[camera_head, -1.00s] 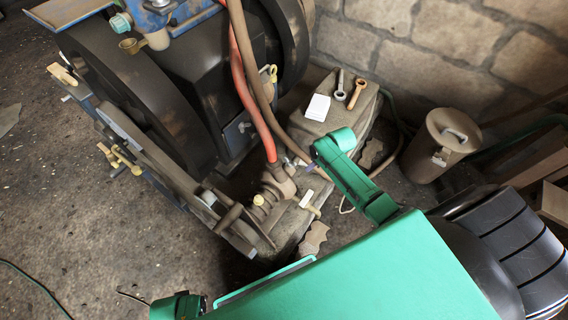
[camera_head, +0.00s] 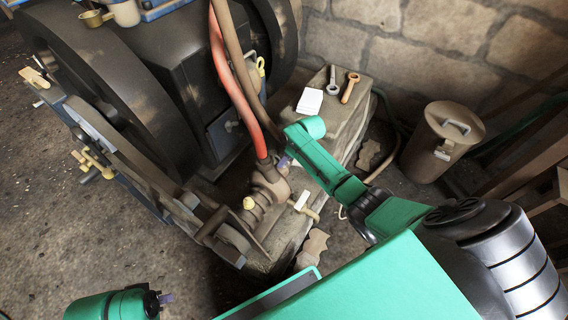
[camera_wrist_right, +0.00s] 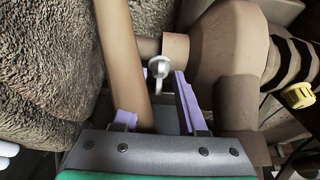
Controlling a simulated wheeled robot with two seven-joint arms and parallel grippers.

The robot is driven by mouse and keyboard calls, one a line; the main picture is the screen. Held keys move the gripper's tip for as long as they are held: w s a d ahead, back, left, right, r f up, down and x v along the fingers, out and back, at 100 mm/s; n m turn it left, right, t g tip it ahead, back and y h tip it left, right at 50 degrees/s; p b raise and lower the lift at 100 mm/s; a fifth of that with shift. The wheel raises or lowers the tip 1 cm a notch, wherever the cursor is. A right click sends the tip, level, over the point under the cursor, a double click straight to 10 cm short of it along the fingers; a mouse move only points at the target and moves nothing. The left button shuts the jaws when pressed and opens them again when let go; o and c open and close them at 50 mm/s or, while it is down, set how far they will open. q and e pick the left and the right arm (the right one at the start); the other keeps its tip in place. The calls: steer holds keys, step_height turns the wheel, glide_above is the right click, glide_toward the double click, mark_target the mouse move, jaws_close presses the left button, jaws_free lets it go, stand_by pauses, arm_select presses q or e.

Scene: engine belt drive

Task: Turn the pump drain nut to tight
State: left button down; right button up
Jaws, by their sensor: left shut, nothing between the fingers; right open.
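The brown pump (camera_head: 268,187) stands at the engine's foot, with the red hose (camera_head: 225,75) running down into it. In the right wrist view its rounded body (camera_wrist_right: 228,50) fills the right side. A small pale fitting with a ring-like end (camera_wrist_right: 158,68) shows just beyond my right fingertips; I cannot tell for sure that it is the drain nut. My right gripper (camera_wrist_right: 153,95) is open, its lilac fingers apart either side of the line to that fitting; in the head view its tip (camera_head: 284,161) is beside the pump. My left gripper (camera_head: 166,298) is shut and empty at the bottom left.
A tan hose (camera_wrist_right: 122,55) runs close beside my right fingers. A stone block (camera_head: 340,120) carries a white pad (camera_head: 310,101) and two wrenches. A cream-handled valve (camera_head: 303,202) and a yellow knob (camera_head: 248,203) are near the pump. A lidded brown can (camera_head: 440,145) stands right.

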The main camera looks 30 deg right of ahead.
steer(key=shift+w+a+f, duration=0.1)
steer(key=shift+f, duration=0.25)
jaws_close()
steer(key=shift+r+p, duration=0.15)
steer(key=shift+p, duration=0.2)
steer(key=m+h+p, duration=0.1)
steer(key=m+p, duration=0.1)
steer(key=shift+a+m+p, duration=0.1)
steer(key=shift+m+p, duration=0.2)
steer(key=shift+p, duration=0.1)
jaws_free()
steer(key=shift+t, duration=0.3)
arm_select(q)
step_height(320, 180, down, 6)
steer(key=a, duration=0.1)
steer(key=shift+w+f, duration=0.15)
steer(key=shift+f, duration=0.05)
arm_select(e)
steer(key=shift+f, duration=0.2)
